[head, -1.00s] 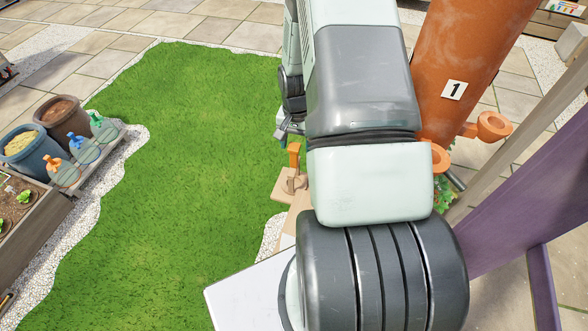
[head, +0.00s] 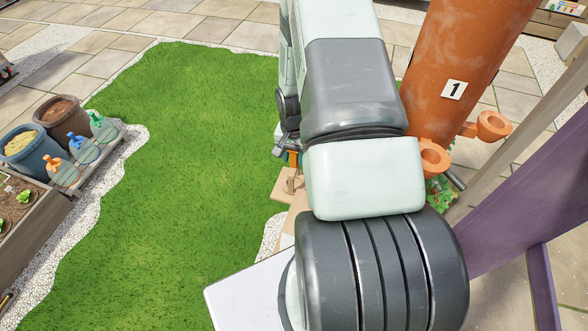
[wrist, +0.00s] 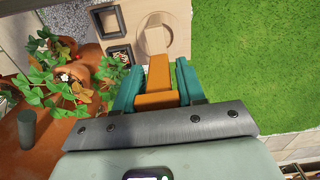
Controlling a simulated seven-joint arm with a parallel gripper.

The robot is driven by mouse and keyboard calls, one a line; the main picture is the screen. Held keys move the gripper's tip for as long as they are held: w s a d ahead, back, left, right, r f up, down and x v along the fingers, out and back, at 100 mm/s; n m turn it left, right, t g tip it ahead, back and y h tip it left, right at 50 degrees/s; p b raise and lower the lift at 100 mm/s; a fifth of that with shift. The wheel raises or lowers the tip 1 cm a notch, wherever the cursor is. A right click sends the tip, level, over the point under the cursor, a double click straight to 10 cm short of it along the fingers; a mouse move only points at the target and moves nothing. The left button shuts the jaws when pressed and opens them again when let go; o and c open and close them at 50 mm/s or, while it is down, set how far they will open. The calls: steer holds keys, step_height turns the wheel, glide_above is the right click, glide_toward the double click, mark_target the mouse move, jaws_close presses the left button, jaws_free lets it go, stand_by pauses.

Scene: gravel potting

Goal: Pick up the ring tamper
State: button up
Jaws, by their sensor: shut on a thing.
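The ring tamper has an orange handle (wrist: 158,70). In the wrist view its handle is between the two teal fingers of my gripper (wrist: 158,84), which is shut on it. A pale wooden part extends beyond the handle inside a thin round outline on a light board. I cannot tell whether the tamper touches the board. In the head view only a bit of orange handle (head: 293,159) shows under my gripper (head: 287,148); my arm hides most of the rest.
Two dark square frames (wrist: 107,20) lie on the light board (wrist: 178,12), left of the tamper. A terracotta planter (head: 470,50) marked 1 with strawberry plants stands close to the right of my arm. Open grass (head: 180,190) lies to the left. Several small coloured-handled tools stand by pots at far left.

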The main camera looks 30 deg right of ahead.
step_height(320, 180, up, 10)
steer(key=shift+w+a+r, duration=0.1)
steer(key=shift+w, duration=0.05)
steer(key=w+a+r+n, duration=0.1)
steer(key=a+r+n, duration=0.25)
steer(key=r, duration=0.95)
steer(key=w+a+r+n, duration=0.25)
steer(key=a+r, duration=0.25)
steer(key=r, duration=0.8)
steer(key=s+d+r+m, duration=0.1)
steer(key=d+m, duration=0.2)
steer(key=d, duration=1.3)
steer(key=s+d+r+m, duration=0.15)
steer(key=d+m, duration=0.25)
steer(key=d, duration=1.2)
step_height(320, 180, down, 9)
steer(key=shift+a, duration=0.15)
steer(key=shift+w+f, duration=0.1)
steer(key=shift+f, duration=0.65)
